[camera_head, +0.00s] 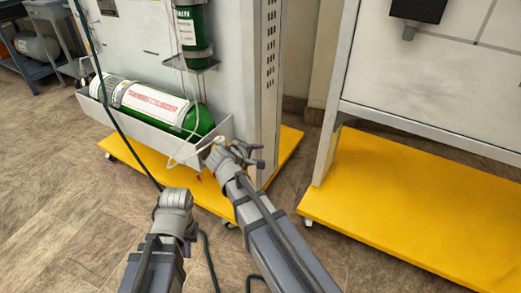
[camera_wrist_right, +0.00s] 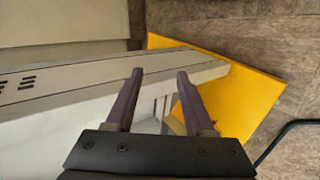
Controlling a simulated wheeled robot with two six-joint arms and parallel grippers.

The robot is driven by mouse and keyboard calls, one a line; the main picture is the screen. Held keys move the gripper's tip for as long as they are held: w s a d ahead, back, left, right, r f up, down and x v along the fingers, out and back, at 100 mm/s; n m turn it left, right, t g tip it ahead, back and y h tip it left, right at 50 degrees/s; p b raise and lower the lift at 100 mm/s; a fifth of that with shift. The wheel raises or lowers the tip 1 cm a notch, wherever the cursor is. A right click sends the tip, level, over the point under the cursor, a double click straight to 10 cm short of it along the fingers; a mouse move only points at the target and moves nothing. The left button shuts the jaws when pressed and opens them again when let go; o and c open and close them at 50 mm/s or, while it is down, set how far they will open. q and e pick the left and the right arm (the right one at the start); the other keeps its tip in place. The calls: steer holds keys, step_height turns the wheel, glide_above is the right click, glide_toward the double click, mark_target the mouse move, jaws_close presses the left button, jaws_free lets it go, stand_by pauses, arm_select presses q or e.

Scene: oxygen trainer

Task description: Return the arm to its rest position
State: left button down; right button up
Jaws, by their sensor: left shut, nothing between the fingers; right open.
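My right gripper (camera_head: 254,156) is beside the right end of the white tray on the panel stand. Its two fingers are apart and empty in the right wrist view (camera_wrist_right: 158,100), with the stand's pale edge beyond them. My left gripper (camera_head: 186,234) is low in the head view, left of my right arm, over the floor. It is shut and empty, and its fingertips are largely hidden by the wrist. Both arms reach forward from the bottom of the head view.
A green and white cylinder (camera_head: 150,102) lies in the tray (camera_head: 226,130). A green cylinder (camera_head: 194,25) stands above it. Yellow bases (camera_head: 400,200) carry the panel stands. A dark hose (camera_head: 117,122) hangs across the left. The brown floor (camera_head: 60,215) at left is clear.

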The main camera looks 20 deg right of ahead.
steer(key=shift+s+a+r, duration=0.1)
steer(key=shift+s+a, duration=0.05)
steer(key=s+a+r+m+g+y+p, duration=0.15)
steer(key=s+a+g+y+p, duration=0.25)
steer(key=s+a+p, duration=0.5)
steer(key=s+a+r+m+g+y+p, duration=0.1)
steer(key=s+a+m+g+y+p, duration=0.25)
steer(key=s+a, duration=0.75)
steer(key=s+d+r+p, duration=0.1)
steer(key=r+p, duration=1.6)
steer(key=r, duration=0.1)
steer(key=s+d+r+p, duration=0.1)
steer(key=d+r+p, duration=0.1)
steer(key=r+p, duration=1.5)
steer(key=shift+d+r+n+p, duration=0.3)
steer(key=shift+r+n+p, duration=0.1)
steer(key=shift+p, duration=0.2)
steer(key=shift+s+d, duration=0.1)
